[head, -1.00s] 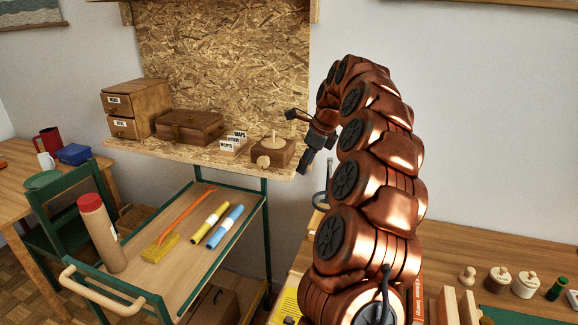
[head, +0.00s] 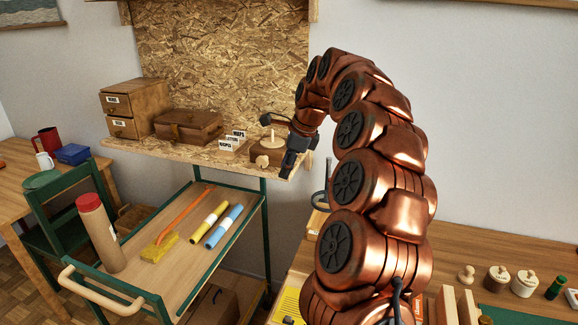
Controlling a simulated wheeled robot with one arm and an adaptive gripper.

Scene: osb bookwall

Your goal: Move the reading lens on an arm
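My gripper (head: 288,168) is at the end of the copper arm, pointing down in front of the right end of the wooden wall shelf (head: 225,160). It overlaps the right side of a small wooden box with a peg (head: 270,140) in this view; I cannot tell whether it touches it. Its fingers are small and dark, and whether they are open or shut does not show. I cannot clearly make out the reading lens. A thin grey upright piece (head: 328,175) shows beside my arm above the right desk and may be part of it; the rest is hidden behind my arm.
The shelf holds a drawer unit (head: 133,108), a wooden chest (head: 190,125) and label cards (head: 232,141). Below stands a green-framed trolley (head: 190,258) with a red-capped tube (head: 98,235) and rolls (head: 224,226). Lidded pots (head: 496,279) stand on the right desk (head: 465,245).

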